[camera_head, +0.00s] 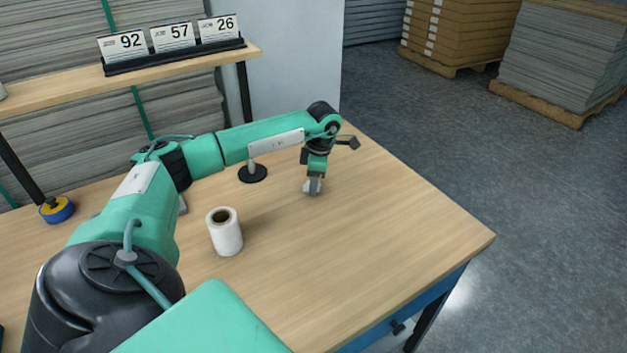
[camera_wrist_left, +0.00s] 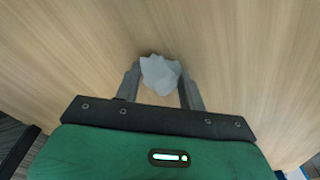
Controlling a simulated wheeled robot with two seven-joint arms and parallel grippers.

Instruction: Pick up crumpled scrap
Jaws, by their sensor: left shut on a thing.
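The crumpled scrap (camera_wrist_left: 160,73) is a pale grey-white, angular wad. In the left wrist view it sits between the two fingertips of my left gripper (camera_wrist_left: 160,82), which is shut on it. In the head view my left gripper (camera_head: 313,188) points down at the tabletop towards the back of the table, and a bit of the scrap (camera_head: 307,187) shows beside the fingers. I cannot tell whether the scrap touches the table. My right gripper is not in view.
A white film roll (camera_head: 228,238) stands upright on the wooden table (camera_head: 400,235). A black round base with a short post (camera_head: 252,174) is left of the gripper. A blue-yellow tape roll (camera_head: 57,210) lies far left. A shelf holds number cards (camera_head: 172,40). The table's right side is clear.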

